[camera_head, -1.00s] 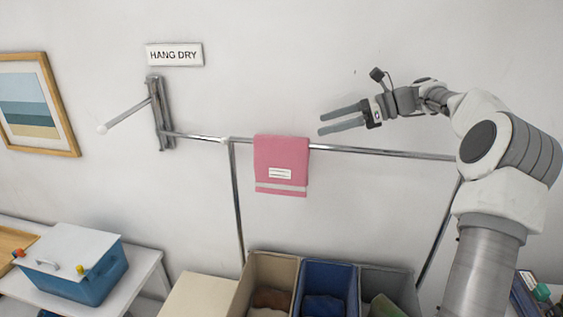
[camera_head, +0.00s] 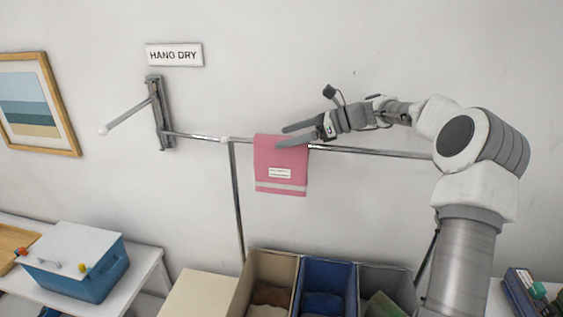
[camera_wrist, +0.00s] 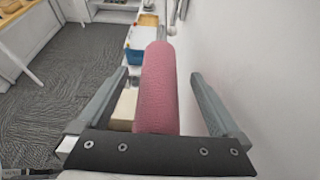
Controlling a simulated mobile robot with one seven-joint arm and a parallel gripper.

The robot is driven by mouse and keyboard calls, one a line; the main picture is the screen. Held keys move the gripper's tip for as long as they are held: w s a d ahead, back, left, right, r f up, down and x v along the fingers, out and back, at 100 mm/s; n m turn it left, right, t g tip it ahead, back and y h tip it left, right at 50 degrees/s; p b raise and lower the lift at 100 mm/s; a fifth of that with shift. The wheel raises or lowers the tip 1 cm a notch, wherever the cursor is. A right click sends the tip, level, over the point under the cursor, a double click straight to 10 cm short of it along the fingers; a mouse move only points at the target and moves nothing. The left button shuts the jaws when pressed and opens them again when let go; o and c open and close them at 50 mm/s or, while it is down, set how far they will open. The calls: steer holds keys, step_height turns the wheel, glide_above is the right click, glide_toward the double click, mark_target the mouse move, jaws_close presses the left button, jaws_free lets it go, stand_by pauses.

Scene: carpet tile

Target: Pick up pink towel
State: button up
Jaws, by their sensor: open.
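The pink towel (camera_head: 280,165) hangs folded over a metal rail (camera_head: 380,152), with a white label and a pale stripe near its lower edge. My gripper (camera_head: 280,136) is open at the towel's top right, its fingers pointing left. In the wrist view the towel (camera_wrist: 156,92) runs lengthwise as a rounded pink fold between the two open fingers of my gripper (camera_wrist: 160,90). A gap shows on each side of the towel, so the fingers appear apart from it.
A white wall stands close behind the rail. Below are a tan bin (camera_head: 272,262), a blue bin (camera_head: 329,272) and a grey bin (camera_head: 388,275). A blue box with a white lid (camera_head: 75,248) stands on a white table at left. A HANG DRY sign (camera_head: 174,54) is above.

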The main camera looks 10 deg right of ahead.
steer(key=shift+c, duration=0.2)
jaws_close()
steer(key=shift+r, duration=0.1)
stand_by(0.4)
